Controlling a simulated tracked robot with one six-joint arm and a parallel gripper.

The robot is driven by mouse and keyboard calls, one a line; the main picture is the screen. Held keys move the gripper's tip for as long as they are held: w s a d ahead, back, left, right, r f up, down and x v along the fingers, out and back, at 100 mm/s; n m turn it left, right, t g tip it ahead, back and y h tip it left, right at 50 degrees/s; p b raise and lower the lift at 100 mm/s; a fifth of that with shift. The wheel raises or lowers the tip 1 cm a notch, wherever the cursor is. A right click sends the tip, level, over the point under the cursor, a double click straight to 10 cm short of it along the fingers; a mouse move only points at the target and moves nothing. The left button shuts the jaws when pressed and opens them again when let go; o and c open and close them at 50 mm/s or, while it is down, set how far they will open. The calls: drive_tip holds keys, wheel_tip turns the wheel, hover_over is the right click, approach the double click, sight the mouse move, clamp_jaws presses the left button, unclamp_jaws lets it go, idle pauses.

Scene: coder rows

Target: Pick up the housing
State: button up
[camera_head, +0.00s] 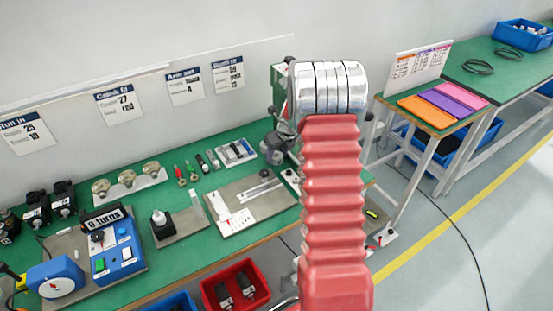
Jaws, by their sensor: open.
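I cannot tell for sure which part is the housing. Dark block-shaped parts (35,208) with white labels stand at the left of the green bench. A black part with a white top (161,224) stands on a grey plate in the middle. A rounded grey part (273,149) sits at the bench's right, close to my arm. Dark parts (223,294) also lie in a red bin below the front edge. My red ribbed arm with its silver rings rises at centre right. My gripper's fingers do not show; the arm may hide them.
A blue box with buttons (112,250) and a blue dial unit (55,277) stand at the front left. Small tools and a white fixture (236,218) lie mid-bench. A side table (437,116) holds coloured trays. A cable crosses the open floor at right.

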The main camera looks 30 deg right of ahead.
drive_tip(key=shift+c, duration=0.5)
drive_tip(key=c, duration=0.7)
drive_tip(key=shift+r, duration=0.1)
